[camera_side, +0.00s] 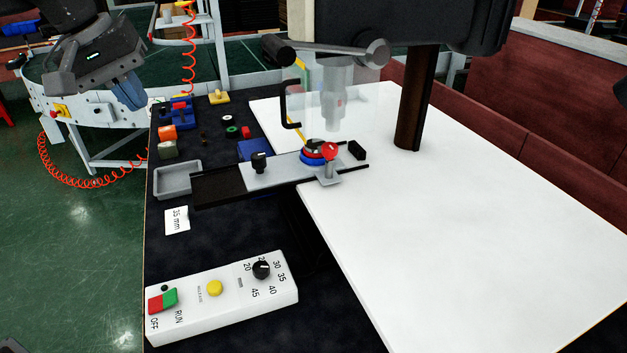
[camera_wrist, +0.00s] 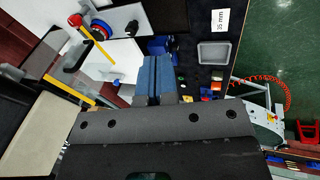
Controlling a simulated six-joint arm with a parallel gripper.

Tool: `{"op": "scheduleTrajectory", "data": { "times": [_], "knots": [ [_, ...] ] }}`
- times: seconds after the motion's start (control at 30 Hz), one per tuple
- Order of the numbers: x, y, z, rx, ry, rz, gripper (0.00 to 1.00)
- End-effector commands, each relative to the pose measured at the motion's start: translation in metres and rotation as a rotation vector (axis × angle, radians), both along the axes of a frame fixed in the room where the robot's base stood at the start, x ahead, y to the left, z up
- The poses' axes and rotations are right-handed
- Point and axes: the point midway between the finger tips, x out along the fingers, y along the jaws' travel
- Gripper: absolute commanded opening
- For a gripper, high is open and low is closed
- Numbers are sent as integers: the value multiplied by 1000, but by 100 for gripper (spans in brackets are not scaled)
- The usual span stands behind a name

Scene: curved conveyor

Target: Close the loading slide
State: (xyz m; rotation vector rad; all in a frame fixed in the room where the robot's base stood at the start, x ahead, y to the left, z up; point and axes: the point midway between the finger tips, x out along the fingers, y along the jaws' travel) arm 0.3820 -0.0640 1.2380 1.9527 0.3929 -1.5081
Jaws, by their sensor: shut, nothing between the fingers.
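The loading slide (camera_side: 280,174) is a light grey plate on black rails (camera_side: 222,187), with a black knob (camera_side: 259,161) at its left end. It sits toward the right of the rails, leaving their left part bare. Its right end bears a round blue part (camera_side: 313,160) beside a red knob (camera_side: 329,149), by the clear guard (camera_side: 352,108). The wrist view also shows the slide (camera_wrist: 122,19) and its black knob (camera_wrist: 132,28) at upper left. My gripper (camera_side: 132,104) is shut and empty, high at upper left, well away from the slide. Its blue fingers (camera_wrist: 157,72) meet in the wrist view.
A grey tray (camera_side: 177,180) stands at the rails' left end. A control box (camera_side: 222,300) with a dial and buttons lies in front. Small coloured parts (camera_side: 182,118) lie behind the tray. A black bracket (camera_side: 288,108) and dark column (camera_side: 416,100) stand nearby. The white tabletop (camera_side: 450,230) is clear.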

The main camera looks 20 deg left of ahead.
Motion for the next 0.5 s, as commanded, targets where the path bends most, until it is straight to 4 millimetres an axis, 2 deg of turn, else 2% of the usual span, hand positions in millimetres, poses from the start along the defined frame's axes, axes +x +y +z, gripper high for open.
{"op": "scheduleTrajectory", "data": {
  "times": [0.03,0.2,0.5],
  "knots": [
    [-20,1,-4,31,-26,-49,0],
    [-58,4,-22,115,-81,-174,0],
    [-100,6,-53,228,-149,-324,0]
  ]
}}
